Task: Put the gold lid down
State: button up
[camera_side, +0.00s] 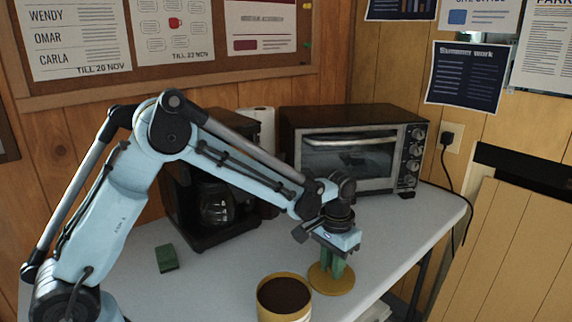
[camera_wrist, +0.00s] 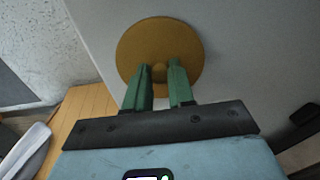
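The gold lid (camera_side: 322,283) is a flat round disc with a small knob, lying level under my gripper (camera_side: 335,265), near the front edge of the table. In the wrist view the lid (camera_wrist: 135,50) is seen from above, with its knob between the two green fingers of my gripper (camera_wrist: 161,72). The fingers appear to touch the knob on both sides, so my gripper looks shut on the lid. Whether the lid's underside touches the table cannot be told.
An open gold canister (camera_side: 284,314) with dark brown contents stands close left of the lid. A green block (camera_side: 167,258) lies further left. A coffee maker (camera_side: 190,225) and a toaster oven (camera_side: 350,150) stand behind. The grey-white table (camera_side: 410,225) is clear to the right.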

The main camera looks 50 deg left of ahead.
jog(key=o, duration=0.4)
notch_tip(320, 180, up, 12)
jog(key=shift+r, duration=0.2)
dwell(0.4)
